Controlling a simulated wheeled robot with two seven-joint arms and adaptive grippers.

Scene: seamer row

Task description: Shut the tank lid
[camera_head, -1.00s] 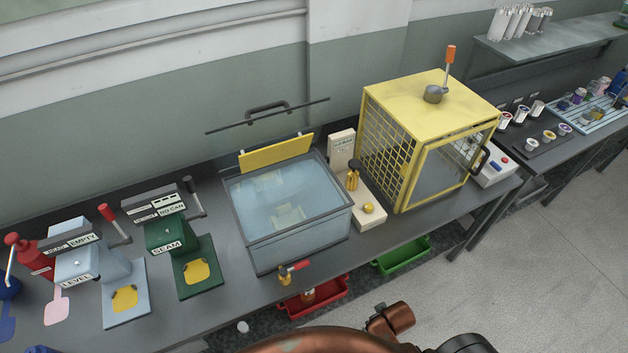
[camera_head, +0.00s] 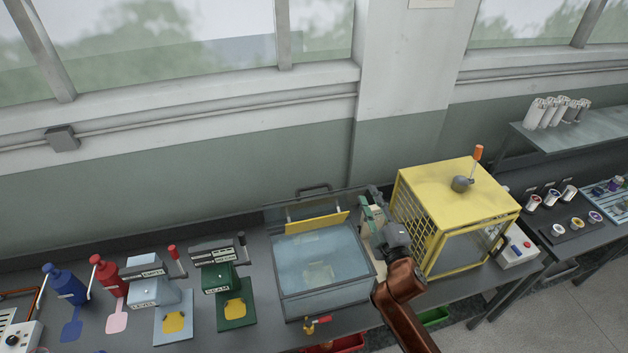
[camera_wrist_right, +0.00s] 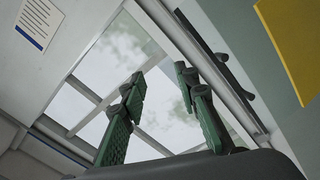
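The tank (camera_head: 376,283) is a clear-walled box of water with a grey rim on the bench. Its see-through lid (camera_head: 281,214) stands raised at the back edge, with a dark handle (camera_head: 315,189) on top and a yellow plate (camera_head: 317,223) low on it. My right gripper (camera_head: 371,206) is just right of the raised lid, above the tank's back right corner. In the wrist view its green fingers (camera_wrist_right: 160,80) are apart and empty. A dark bar with a handle (camera_wrist_right: 222,58) and a yellow plate (camera_wrist_right: 290,42) lie to their right. My left gripper is not in view.
A yellow mesh cage (camera_head: 455,195) stands close right of my right arm. A tap with a red handle (camera_head: 316,323) sits at the tank's front. A green seamer (camera_head: 220,279) stands left of the tank. The wall and window are behind.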

